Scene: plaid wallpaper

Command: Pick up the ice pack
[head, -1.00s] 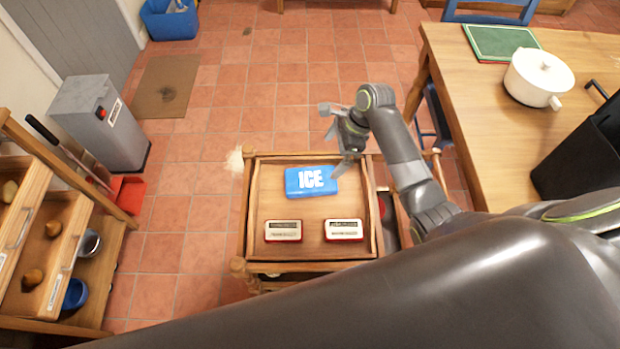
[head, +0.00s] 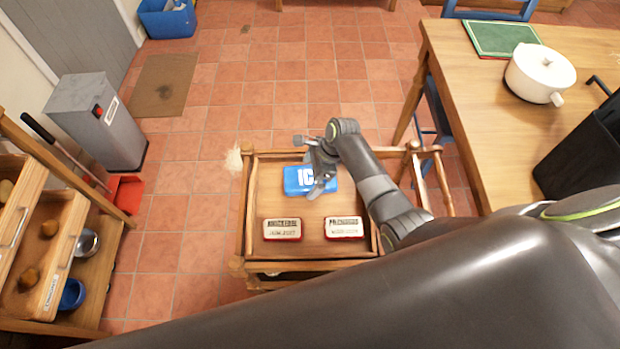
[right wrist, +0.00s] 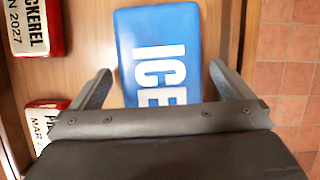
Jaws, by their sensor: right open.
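The blue ice pack (head: 297,181) with white ICE lettering lies flat in the wooden tray (head: 252,215) of a small trolley. My right gripper (head: 316,190) is over its right part and hides some of the lettering. In the right wrist view the ice pack (right wrist: 160,30) lies ahead and between the two fingers of my open right gripper (right wrist: 160,85). The gripper is empty, and I cannot tell how high its fingertips are above the pack. My left gripper is not in view.
Two red-and-white labelled tins, one at left (head: 282,230) and one at right (head: 344,228), lie in front of the ice pack. The tray has raised wooden edges. A table with a white pot (head: 540,75) stands at right.

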